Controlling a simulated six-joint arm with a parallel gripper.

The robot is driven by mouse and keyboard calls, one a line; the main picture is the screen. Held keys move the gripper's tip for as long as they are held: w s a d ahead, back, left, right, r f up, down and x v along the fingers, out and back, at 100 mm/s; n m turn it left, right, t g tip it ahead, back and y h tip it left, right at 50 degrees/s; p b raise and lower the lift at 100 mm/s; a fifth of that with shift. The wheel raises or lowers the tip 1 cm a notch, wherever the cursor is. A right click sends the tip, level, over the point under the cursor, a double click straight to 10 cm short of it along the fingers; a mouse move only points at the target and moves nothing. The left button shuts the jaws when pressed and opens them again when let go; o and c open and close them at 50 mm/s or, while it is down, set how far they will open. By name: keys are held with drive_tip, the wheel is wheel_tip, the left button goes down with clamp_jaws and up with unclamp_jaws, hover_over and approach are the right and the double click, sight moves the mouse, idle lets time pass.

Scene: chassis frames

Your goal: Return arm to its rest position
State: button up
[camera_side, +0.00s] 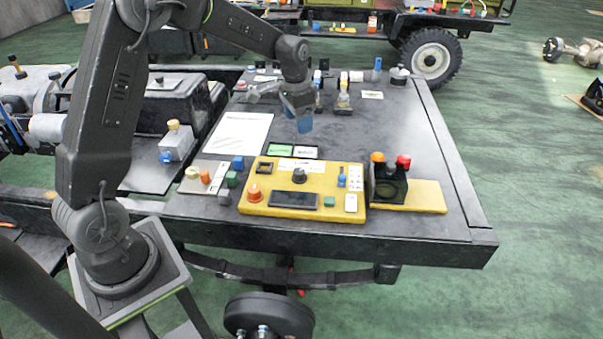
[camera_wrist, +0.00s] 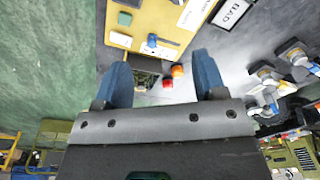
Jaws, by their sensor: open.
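My gripper (camera_side: 303,118) hangs above the dark work table (camera_side: 400,120) near its middle, behind the yellow panel. In the wrist view its two blue fingers (camera_wrist: 160,82) stand wide apart with nothing between them. My arm reaches in from the left and bends down over the table. Its base stands at the left front corner of the table.
The yellow panel (camera_side: 280,212) with buttons and a dark screen lies at the front. A black box (camera_side: 388,186) with red and orange knobs is at its right. White paper (camera_side: 238,134) lies left. Bottles and tools stand at the back. The right side of the table is clear.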

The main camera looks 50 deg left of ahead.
drive_tip(key=s+d+r+n+t, duration=0.1)
drive_tip(key=s+d+r, duration=0.3)
drive_tip(key=s+r, duration=0.25)
drive_tip(key=s+d+r+t, duration=0.1)
drive_tip(key=s+d+r, duration=0.4)
drive_tip(key=s, duration=0.2)
drive_tip(key=s+d+n+t, duration=0.1)
drive_tip(key=s+d, duration=0.3)
drive_tip(key=s, duration=0.9)
drive_tip(key=shift+s+d+r+n+t, duration=0.2)
drive_tip(key=shift+s+n+t, duration=0.1)
drive_tip(key=shift+t, duration=0.5)
